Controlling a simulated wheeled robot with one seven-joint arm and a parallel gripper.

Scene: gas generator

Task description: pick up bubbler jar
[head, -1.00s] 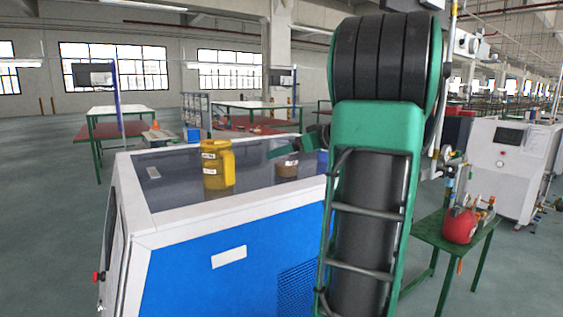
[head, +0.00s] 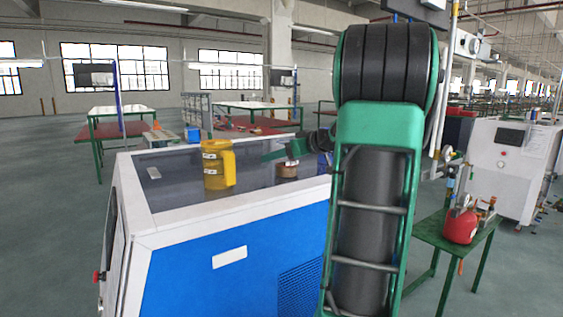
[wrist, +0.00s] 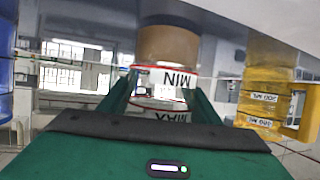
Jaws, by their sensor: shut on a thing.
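The bubbler jar is a clear jar with brown liquid and MIN and MAX labels. In the head view the jar (head: 287,170) is at the right part of the machine's top, partly hidden by my gripper (head: 286,150). In the wrist view the jar (wrist: 166,50) is between the two green fingers of my gripper (wrist: 165,98), which are shut on it at label height. The wrist picture appears upside down. I cannot tell whether the jar's base touches the machine's top.
A yellow jug (head: 217,166) stands left of the jar on the blue and white machine (head: 190,235); the jug also shows in the wrist view (wrist: 268,100). A blue container (wrist: 5,75) is at the wrist view's left edge. A red vessel (head: 459,226) stands on a green table.

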